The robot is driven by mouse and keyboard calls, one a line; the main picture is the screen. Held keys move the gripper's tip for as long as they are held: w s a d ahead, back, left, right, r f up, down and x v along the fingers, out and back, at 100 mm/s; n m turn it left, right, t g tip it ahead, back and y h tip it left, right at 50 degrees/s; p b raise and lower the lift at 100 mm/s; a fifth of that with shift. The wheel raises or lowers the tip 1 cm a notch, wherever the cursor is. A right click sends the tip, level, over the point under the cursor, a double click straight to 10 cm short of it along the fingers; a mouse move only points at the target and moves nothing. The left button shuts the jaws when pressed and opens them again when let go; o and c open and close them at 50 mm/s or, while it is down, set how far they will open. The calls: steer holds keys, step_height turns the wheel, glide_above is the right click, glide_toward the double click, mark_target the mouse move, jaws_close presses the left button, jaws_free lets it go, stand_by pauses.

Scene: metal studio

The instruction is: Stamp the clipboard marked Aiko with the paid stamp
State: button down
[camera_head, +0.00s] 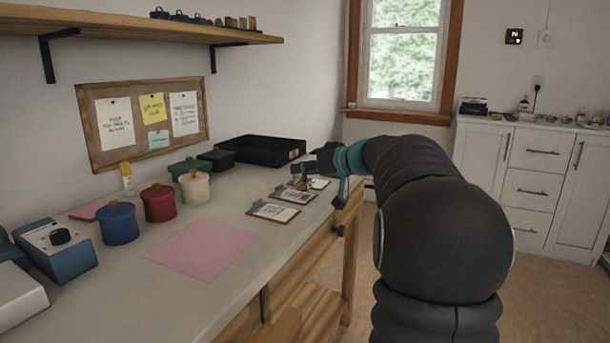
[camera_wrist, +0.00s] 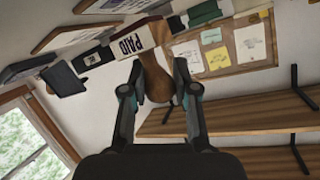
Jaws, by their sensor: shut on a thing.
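My gripper (camera_head: 318,168) is shut on the wooden handle of the paid stamp (camera_wrist: 155,78). The stamp's white label reading PAID (camera_wrist: 132,43) faces the wrist camera. In the head view the stamp (camera_head: 303,180) shows small and brown by the middle and far clipboards; I cannot tell whether it touches one. Three clipboards lie in a row along the counter's right edge: a near one (camera_head: 273,211), a middle one (camera_head: 294,195) and a far one (camera_head: 317,184), partly hidden by the gripper. Their names are too small to read, so I cannot tell which is Aiko's.
A black tray (camera_head: 262,150) stands behind the clipboards. Blue (camera_head: 118,224), red (camera_head: 159,204) and cream (camera_head: 194,190) lidded pots and a pink sheet (camera_head: 203,248) occupy the counter (camera_head: 160,295). A corkboard (camera_head: 140,150) and shelf (camera_head: 120,20) are on the wall.

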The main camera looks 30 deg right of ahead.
steer(key=shift+r+p, duration=0.7)
steer(key=shift+r, duration=1.5)
